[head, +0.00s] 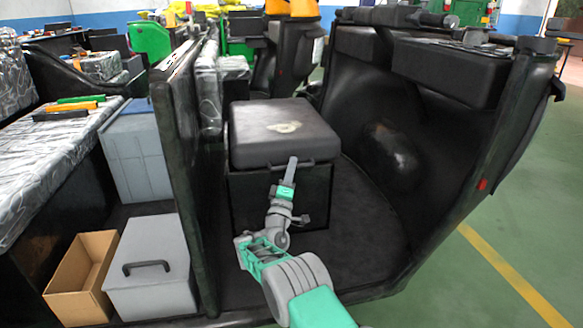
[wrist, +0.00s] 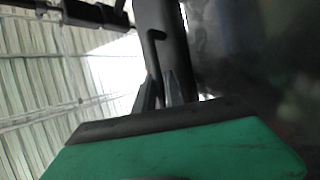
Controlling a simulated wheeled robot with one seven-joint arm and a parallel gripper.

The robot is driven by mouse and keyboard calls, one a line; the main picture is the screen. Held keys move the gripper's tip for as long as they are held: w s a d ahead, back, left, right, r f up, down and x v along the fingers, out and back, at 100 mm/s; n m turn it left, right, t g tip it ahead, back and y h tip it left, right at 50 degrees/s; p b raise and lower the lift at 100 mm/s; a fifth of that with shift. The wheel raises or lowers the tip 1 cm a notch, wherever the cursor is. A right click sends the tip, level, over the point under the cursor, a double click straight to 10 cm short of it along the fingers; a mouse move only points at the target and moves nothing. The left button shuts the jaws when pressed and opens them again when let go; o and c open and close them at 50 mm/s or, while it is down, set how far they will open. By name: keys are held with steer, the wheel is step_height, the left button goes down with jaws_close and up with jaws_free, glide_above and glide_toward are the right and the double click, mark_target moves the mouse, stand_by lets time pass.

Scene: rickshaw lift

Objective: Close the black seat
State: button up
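The black seat (head: 283,130) is a thick dark cushion with a pale worn patch, on a black box base (head: 255,198) in the middle of the head view. Its top looks close to level. I cannot tell whether it rests fully on the base. A thin handle (head: 322,164) runs along its front edge. My gripper (head: 292,161) reaches up to that front edge from below, at or very near the handle; contact is unclear. In the wrist view my gripper (wrist: 160,75) has its two grey fingers close together, near a dark edge with a short bar (wrist: 156,34).
A black dividing wall (head: 187,170) stands left of the seat, and a curved black shell (head: 390,150) to the right. A grey box (head: 150,268) and an open cardboard box (head: 80,280) stand at lower left. Green floor (head: 480,270) is clear at right.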

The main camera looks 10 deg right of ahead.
steer(key=shift+o, duration=0.4)
steer(key=shift+a+f, duration=0.1)
steer(key=shift+f, duration=0.7)
steer(key=r+v, duration=0.1)
steer(key=v, duration=0.6)
steer(key=shift+s, duration=0.4)
